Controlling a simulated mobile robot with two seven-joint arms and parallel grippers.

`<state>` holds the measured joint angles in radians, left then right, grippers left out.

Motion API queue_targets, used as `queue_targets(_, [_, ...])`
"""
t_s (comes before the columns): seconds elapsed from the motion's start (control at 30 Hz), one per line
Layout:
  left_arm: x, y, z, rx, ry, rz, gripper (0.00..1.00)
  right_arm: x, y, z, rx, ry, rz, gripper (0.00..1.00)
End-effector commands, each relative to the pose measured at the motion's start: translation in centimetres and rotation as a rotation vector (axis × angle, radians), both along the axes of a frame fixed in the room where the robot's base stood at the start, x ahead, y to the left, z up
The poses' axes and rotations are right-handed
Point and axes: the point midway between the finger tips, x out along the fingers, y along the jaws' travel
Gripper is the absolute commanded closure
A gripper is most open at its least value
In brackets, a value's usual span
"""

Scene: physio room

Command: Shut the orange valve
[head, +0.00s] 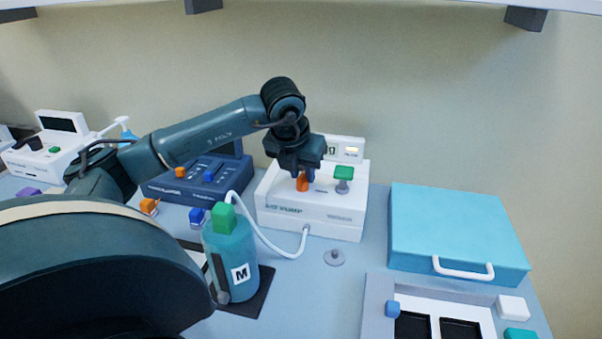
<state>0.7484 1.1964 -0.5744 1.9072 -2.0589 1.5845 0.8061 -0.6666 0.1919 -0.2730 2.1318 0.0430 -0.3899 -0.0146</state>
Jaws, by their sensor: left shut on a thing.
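The orange valve (302,182) stands on top of a white pump unit (313,215) at the middle of the table. My left gripper (302,174) points down from above and is shut on the orange valve. Its fingers hide the upper part of the valve. A green valve (344,174) sits on the same unit, just to the right of the gripper, apart from it. A small display (344,149) rises behind at the unit's back. My right gripper is not in view.
A teal bottle (231,250) with a green cap stands in front of the unit, with a white hose (268,243) beside it. A dark blue device (200,180) stands to the left. A light blue case (455,230) and a grey tray (376,300) lie to the right.

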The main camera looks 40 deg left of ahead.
Motion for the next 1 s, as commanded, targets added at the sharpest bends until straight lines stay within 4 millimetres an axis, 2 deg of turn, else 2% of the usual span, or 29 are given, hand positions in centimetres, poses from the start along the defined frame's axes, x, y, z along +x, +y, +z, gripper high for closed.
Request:
queue_targets(0.4, [0.08,-0.11,0.06,0.0,-0.001,0.187,0.99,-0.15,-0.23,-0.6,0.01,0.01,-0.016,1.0])
queue_targets(0.93, [0.08,-0.08,0.09,-0.001,-0.001,0.213,0.99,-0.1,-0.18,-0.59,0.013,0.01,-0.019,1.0])
queue_targets(0.97, [0.08,-0.08,0.08,-0.001,-0.001,0.213,0.75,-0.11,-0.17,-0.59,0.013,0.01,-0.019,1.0])
queue_targets(1.0, [0.08,-0.08,0.08,-0.001,-0.001,0.212,0.72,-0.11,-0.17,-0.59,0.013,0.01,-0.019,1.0])
